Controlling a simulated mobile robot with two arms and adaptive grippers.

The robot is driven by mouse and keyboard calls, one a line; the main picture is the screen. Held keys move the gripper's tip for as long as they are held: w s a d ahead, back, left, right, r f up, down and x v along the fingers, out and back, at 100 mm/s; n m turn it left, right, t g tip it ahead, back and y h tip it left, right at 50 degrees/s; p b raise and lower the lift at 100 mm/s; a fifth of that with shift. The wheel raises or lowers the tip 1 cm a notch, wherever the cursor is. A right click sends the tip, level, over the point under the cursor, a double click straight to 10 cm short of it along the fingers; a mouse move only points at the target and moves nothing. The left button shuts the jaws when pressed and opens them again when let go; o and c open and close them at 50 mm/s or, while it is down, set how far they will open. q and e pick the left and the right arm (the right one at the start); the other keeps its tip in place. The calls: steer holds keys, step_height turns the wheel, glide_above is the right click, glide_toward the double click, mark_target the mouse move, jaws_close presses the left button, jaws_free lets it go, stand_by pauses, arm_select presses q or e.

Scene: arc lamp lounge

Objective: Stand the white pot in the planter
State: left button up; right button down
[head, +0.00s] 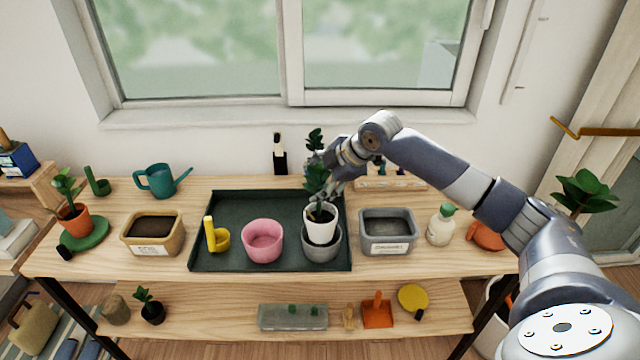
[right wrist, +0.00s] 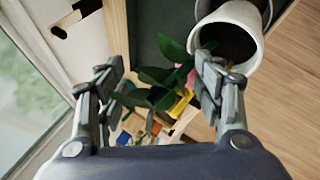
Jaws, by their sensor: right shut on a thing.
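The white pot (head: 320,228) holds a dark leafy plant (head: 316,180). It is over the mouth of the grey round planter (head: 322,254), with its lower part seeming to sit within the rim; how deep I cannot tell. My right gripper (head: 328,186) reaches in from the back right, close to the plant just above the pot. In the right wrist view, the white pot (right wrist: 232,38) is at the upper right, and the leaves lie between the fingers of my right gripper (right wrist: 160,78). The gripper is shut on the potted plant; the contact is partly hidden. My left gripper is out of view.
A dark green tray (head: 215,262) bears the planter, a pink pot (head: 263,240) and a yellow cup (head: 219,240). A grey bin (head: 388,232) stands close right of the tray, then a soap bottle (head: 440,226). A tan bin (head: 152,233) and teal watering can (head: 158,180) are left.

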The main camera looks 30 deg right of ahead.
mark_target(320, 204)
steer(key=shift+w+d, duration=0.4)
steer(key=shift+w, duration=0.2)
steer(key=shift+f, duration=0.15)
step_height(320, 204, down, 3)
steer(key=shift+r+p, duration=0.1)
steer(key=shift+p, duration=0.7)
steer(key=shift+f, duration=0.35)
steer(key=shift+f, duration=0.45)
steer(key=shift+c, duration=2.2)
jaws_free()
steer(key=shift+s, duration=0.1)
